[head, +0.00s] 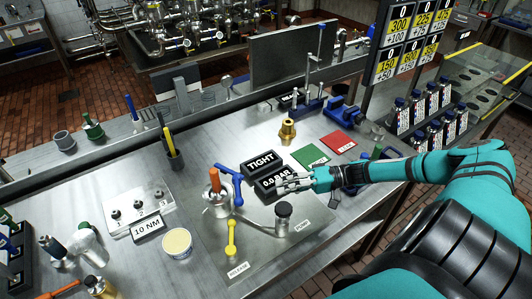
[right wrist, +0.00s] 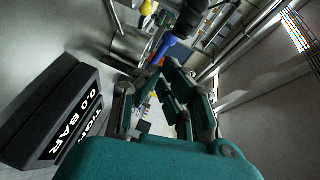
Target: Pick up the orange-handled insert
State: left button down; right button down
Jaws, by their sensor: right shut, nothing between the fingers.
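The orange-handled insert (head: 215,181) stands upright in a round steel valve body (head: 218,205) on a grey plate on the bench. Its lower part is hidden inside the body. A blue T-shaped lever (head: 234,182) is just right of it and also shows in the right wrist view (right wrist: 166,46). My right gripper (head: 280,183) is shut and empty, to the right of the insert and apart from it. It is by the black "0.0 BAR" display. In the right wrist view, its fingers (right wrist: 155,80) point towards the steel body. My left gripper is not in view.
Near my right gripper are the "0.0 BAR" display (right wrist: 50,115), a black-capped post (head: 283,210) and a yellow lever (head: 231,240). A cup of tools (head: 174,159) and a "10 NM" block (head: 147,229) stand left. Green (head: 310,155) and red (head: 338,142) squares lie behind.

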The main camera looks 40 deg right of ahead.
aim_at(218, 194)
jog(key=k, duration=1)
